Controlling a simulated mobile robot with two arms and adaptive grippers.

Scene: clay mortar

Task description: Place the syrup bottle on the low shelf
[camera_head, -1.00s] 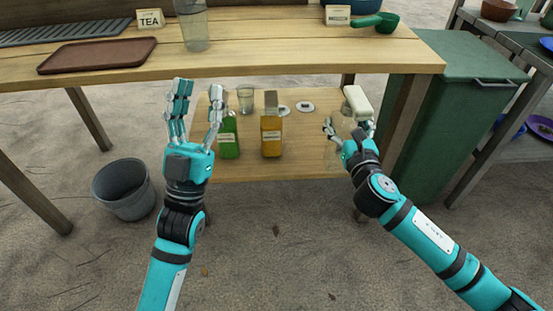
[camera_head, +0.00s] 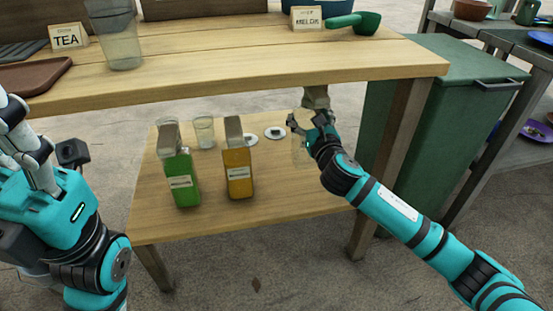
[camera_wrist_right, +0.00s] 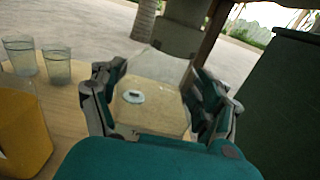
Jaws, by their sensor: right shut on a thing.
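The syrup bottle (camera_head: 301,150) looks clear, with a pale beige cap, and is upright in my right gripper (camera_head: 308,124). The gripper is shut around its upper part, at the right side of the low shelf (camera_head: 262,205). In the right wrist view the clear bottle (camera_wrist_right: 155,108) stands between the fingers. I cannot tell whether its base touches the shelf. My left gripper (camera_head: 42,142) is at the left edge, empty, with its fingers apart and partly cut off by the frame.
A green bottle (camera_head: 182,185) and an amber bottle (camera_head: 238,178) stand on the low shelf, with glasses (camera_head: 203,132) and white discs (camera_head: 275,133) behind. The tabletop (camera_head: 230,72) overhangs it. A table leg and a green bin (camera_head: 432,120) are at right.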

